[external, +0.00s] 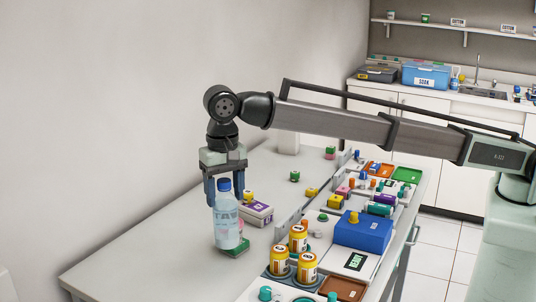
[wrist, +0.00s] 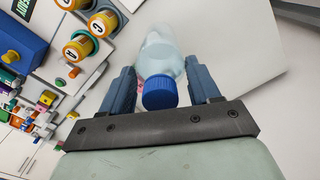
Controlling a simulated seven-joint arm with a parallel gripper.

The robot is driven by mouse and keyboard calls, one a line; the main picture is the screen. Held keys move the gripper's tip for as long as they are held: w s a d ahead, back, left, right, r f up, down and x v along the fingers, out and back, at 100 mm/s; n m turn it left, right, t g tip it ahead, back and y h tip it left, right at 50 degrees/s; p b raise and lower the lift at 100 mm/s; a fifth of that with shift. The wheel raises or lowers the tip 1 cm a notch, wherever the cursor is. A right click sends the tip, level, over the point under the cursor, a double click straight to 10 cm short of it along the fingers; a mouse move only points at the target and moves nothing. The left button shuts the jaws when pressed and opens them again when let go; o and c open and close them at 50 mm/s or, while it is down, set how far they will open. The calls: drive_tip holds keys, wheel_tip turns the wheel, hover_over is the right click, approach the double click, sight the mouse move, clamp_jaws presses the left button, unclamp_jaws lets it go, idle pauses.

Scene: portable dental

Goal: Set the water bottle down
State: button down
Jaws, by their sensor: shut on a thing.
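The water bottle (external: 227,222) is clear with a blue cap and stands upright at the near left part of the table. My gripper (external: 223,188) points down over it, with its fingers on both sides of the bottle's upper part, shut on it. In the wrist view the bottle (wrist: 160,60) shows between the two blue fingers of my gripper (wrist: 163,85), cap toward the camera. I cannot tell whether the base touches the table.
A white and purple box (external: 258,213) sits just right of the bottle. The table (external: 150,250) is clear to the left and front of the bottle.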

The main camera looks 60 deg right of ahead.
sight(227, 233)
drive_tip(key=shift+f, duration=5.6)
drive_tip(key=shift+c, duration=1.2)
unclamp_jaws()
wheel_tip(227, 233, up, 12)
drive_tip(key=shift+r, duration=0.1)
